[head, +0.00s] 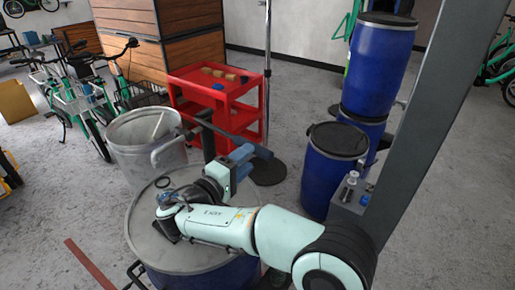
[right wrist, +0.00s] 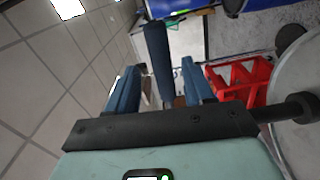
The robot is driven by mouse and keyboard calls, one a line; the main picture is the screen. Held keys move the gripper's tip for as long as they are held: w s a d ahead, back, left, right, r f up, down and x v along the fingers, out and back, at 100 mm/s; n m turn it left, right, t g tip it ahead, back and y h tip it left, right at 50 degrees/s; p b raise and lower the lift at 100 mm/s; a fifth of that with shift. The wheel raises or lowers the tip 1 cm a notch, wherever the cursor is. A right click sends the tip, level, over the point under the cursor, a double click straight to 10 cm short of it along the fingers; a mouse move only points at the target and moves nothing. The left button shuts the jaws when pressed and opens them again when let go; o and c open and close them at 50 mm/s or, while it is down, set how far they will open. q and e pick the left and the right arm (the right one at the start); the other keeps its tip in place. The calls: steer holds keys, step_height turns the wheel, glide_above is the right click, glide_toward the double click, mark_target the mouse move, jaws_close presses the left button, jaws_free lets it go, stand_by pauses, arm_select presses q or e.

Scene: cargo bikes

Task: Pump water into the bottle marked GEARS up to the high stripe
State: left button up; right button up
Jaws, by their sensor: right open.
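A hand pump (head: 209,142) stands over the metal-topped drum (head: 150,225). Its grey spout (head: 168,146) bends down to the left, and its dark lever (head: 225,134) slopes down to the right, ending in a blue grip. My right gripper (head: 243,155) is open at the lever's end. In the right wrist view the blue grip (right wrist: 158,62) shows between the two blue fingers, with gaps on both sides. No bottle marked GEARS can be made out; small bottle-like items (head: 349,183) stand on a grey ledge at right. My left gripper is not in view.
A grey metal bin (head: 140,158) stands behind the drum at left. A red cart (head: 215,90) with small items is behind the pump. Blue barrels (head: 325,180) and a grey post (head: 425,120) stand at right. Bikes are at back left.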

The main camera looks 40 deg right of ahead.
mark_target(257, 150)
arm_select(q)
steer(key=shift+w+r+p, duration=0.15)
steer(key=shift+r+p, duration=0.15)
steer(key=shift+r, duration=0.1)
arm_select(e)
steer(key=x, duration=0.5)
steer(key=shift+w+d, duration=0.15)
steer(key=shift+d, duration=0.2)
